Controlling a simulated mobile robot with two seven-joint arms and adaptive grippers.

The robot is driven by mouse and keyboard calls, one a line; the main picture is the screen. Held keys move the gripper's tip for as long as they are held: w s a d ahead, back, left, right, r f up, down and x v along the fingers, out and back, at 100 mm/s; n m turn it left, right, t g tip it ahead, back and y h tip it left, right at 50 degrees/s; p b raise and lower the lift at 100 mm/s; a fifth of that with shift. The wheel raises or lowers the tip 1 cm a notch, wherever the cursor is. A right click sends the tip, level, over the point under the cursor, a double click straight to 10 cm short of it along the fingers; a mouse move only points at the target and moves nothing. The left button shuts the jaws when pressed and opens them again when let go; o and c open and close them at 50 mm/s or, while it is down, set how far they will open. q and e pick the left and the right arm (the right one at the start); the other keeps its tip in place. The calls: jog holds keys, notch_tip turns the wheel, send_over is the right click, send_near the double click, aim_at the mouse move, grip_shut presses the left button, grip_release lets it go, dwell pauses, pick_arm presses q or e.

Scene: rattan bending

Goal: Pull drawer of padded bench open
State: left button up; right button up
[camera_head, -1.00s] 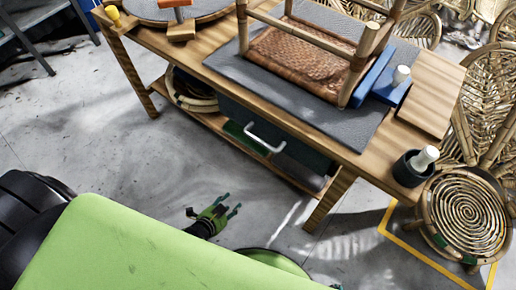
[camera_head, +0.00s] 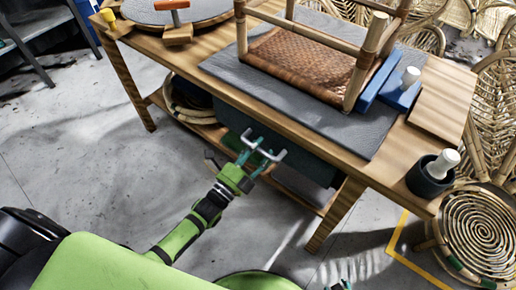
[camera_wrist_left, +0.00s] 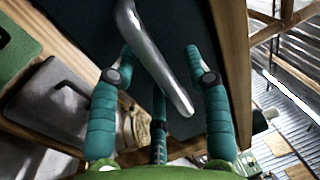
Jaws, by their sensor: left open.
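The padded bench (camera_head: 215,82) is a wooden table with a grey pad (camera_head: 330,120) on top. Its dark drawer (camera_head: 310,166) hangs under the top and looks shut. The drawer's pale metal handle (camera_head: 279,156) is partly hidden by my left gripper (camera_head: 259,151), which reaches up to it from the lower left. In the left wrist view the handle (camera_wrist_left: 152,58) runs slantwise between the spread teal fingers of my left gripper (camera_wrist_left: 158,78). The fingers are open around it, not closed on it. My right gripper is not in view.
An upturned stool with a woven seat (camera_head: 300,65), a blue block (camera_head: 395,90) and a black cup (camera_head: 430,178) stand on the bench. A lower shelf (camera_head: 200,132) holds coiled rattan. Rattan seats crowd the right side. The floor in front is open.

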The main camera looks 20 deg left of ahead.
pick_arm(q)
jog(key=shift+w, duration=0.1)
grip_shut()
